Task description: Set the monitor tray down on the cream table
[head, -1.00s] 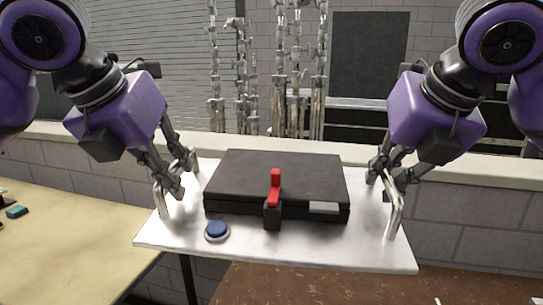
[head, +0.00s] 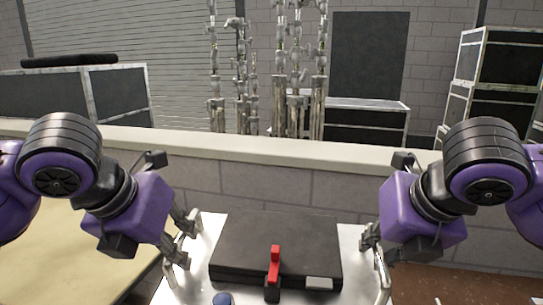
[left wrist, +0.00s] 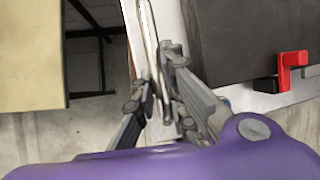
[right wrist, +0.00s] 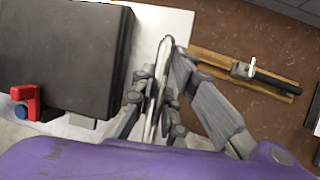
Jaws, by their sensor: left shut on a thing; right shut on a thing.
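The monitor tray (head: 200,262) is a white board with a metal handle at each side. It carries a black flat case (head: 280,240) with a red lever (head: 275,262) and a blue button (head: 222,299). My left gripper (head: 182,250) is shut on the left handle (left wrist: 150,40). My right gripper (head: 372,245) is shut on the right handle (right wrist: 162,70). The cream table (head: 75,225) is at the left in the head view, and its edge also shows in the left wrist view (left wrist: 30,60). A gap with floor shows between table and tray there.
A low block wall (head: 270,180) with a pale top runs behind the tray. A brown surface (head: 455,285) lies at the right; a wooden board with a black-handled tool (right wrist: 270,82) is on it. Cases and metal stands are beyond the wall.

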